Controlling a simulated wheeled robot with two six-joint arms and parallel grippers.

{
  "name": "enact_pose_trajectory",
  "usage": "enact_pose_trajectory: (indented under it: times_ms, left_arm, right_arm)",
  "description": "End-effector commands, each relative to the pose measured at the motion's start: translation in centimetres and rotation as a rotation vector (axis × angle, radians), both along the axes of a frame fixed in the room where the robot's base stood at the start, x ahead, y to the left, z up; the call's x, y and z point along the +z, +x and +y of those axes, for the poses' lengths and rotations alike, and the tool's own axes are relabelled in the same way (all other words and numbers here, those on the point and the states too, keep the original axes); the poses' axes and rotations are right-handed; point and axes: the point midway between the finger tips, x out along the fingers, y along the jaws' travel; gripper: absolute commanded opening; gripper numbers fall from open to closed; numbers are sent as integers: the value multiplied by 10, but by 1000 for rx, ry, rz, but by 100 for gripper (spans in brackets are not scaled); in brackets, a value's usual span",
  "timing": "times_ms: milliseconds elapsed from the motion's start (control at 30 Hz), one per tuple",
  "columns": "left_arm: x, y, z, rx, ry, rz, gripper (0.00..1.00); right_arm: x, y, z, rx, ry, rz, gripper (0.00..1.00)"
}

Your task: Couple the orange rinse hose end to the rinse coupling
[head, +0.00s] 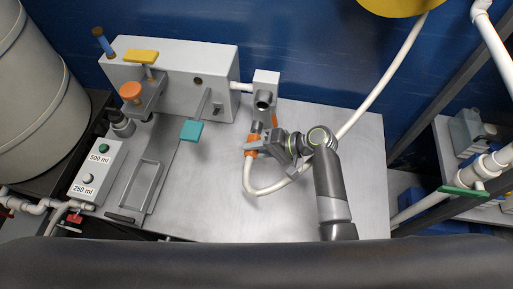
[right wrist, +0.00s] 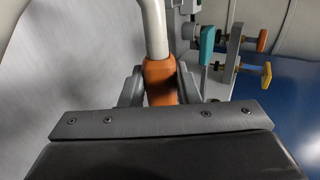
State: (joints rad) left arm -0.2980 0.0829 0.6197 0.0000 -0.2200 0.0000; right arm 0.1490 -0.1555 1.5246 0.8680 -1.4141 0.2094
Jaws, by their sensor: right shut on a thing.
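The orange rinse hose end (head: 251,141) is on the end of a white hose, just below the grey rinse coupling block (head: 265,80) with its dark round port. My right gripper (head: 258,146) is shut on the hose end. In the right wrist view the two fingers (right wrist: 160,92) stand on either side of the orange hose end (right wrist: 159,75), and the white hose runs up out of the picture. I cannot tell whether the hose end touches the coupling. Another small orange part (head: 274,120) shows below the block. My left gripper is not in view.
A grey apparatus (head: 215,60) with yellow, orange and teal handles stands at the left of the metal table (head: 330,200). A box with 500 ml and 250 ml buttons (head: 98,172) is at its left edge. The white hose loops behind my right arm. The table's right side is clear.

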Motion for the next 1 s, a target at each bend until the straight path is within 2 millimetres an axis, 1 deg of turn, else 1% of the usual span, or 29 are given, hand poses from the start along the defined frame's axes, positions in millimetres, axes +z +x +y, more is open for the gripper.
enact_pose_trajectory:
  times_ms: [67, 133, 400, 600, 800, 1000]
  left_arm:
    - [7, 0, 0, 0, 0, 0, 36]
    - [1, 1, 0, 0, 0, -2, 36]
    - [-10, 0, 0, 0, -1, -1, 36]
    - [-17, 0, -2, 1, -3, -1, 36]
    - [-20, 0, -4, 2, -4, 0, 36]
    - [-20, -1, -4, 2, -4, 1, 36]
  right_arm:
    - [3, 0, 0, 0, 0, 1, 4]
    - [-1, 5, -1, 1, -1, -2, 4]
    - [-2, 31, -7, 2, -1, -1, 4]
    - [-1, 47, -10, 2, -1, -1, 4]
    - [0, 54, -11, 1, 0, 0, 4]
    - [1, 55, -11, 1, 0, 0, 4]
